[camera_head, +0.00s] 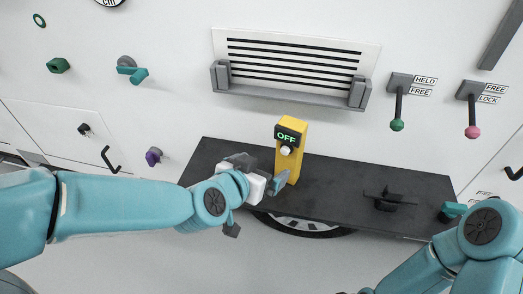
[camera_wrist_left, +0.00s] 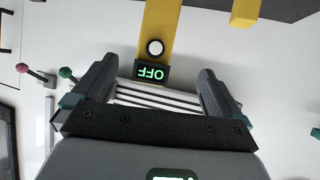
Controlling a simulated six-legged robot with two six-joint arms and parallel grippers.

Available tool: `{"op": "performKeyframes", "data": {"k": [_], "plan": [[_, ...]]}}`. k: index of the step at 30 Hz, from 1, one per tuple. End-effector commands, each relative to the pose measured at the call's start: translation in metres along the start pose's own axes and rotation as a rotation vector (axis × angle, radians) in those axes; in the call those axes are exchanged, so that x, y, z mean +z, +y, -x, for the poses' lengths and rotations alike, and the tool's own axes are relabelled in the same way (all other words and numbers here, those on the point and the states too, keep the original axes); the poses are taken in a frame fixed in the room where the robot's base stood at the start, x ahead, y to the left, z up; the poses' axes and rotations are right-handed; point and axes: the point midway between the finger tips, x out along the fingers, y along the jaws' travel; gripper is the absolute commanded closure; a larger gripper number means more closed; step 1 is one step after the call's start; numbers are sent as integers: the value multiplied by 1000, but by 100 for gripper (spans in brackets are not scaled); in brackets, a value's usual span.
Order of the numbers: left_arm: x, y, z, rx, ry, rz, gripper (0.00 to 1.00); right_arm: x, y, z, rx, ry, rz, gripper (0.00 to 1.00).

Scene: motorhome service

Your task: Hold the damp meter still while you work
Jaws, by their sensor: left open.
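The damp meter (camera_head: 291,165) is a yellow upright block with a dark display reading OFF and a white round button. It stands on a dark shelf (camera_head: 330,192) against the white wall. My left gripper (camera_head: 268,178) is open beside the meter's lower part, at its left and front. In the left wrist view the meter (camera_wrist_left: 160,28) shows upside down, its OFF display between and just beyond the open fingers (camera_wrist_left: 158,80). I cannot tell whether a finger touches it. My right arm enters at the lower right, with its gripper out of view.
A louvred vent (camera_head: 295,62) with a grey bracketed rail is above the meter. Two levers, green-tipped (camera_head: 397,110) and pink-tipped (camera_head: 472,117), hang at the right. A dark fitting (camera_head: 388,201) sits on the shelf's right part. Knobs (camera_head: 132,70) are on the left wall.

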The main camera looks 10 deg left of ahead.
Motion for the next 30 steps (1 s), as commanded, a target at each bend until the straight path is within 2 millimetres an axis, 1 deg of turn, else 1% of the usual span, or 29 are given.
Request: {"op": "performKeyframes", "data": {"k": [1,3,6,8,11,17,24,30], "plan": [[-20,4,13,3,54,-15,0,0,0,0,0,0,0,15],[-36,7,25,3,98,-31,0,0,0,0,0,0,0,15],[-47,8,32,3,127,-41,0,0,0,-1,0,0,0,15],[-49,8,29,2,131,-43,0,0,1,-2,0,0,0,15],[-48,8,16,2,128,-44,0,0,2,-6,0,0,0,15],[-52,8,-26,2,127,-44,0,0,5,-14,0,0,0,15],[-60,9,-77,3,126,-42,0,0,6,-16,0,0,0,15],[-66,8,-110,2,128,-41,0,0,5,-14,0,0,0,15]]}}
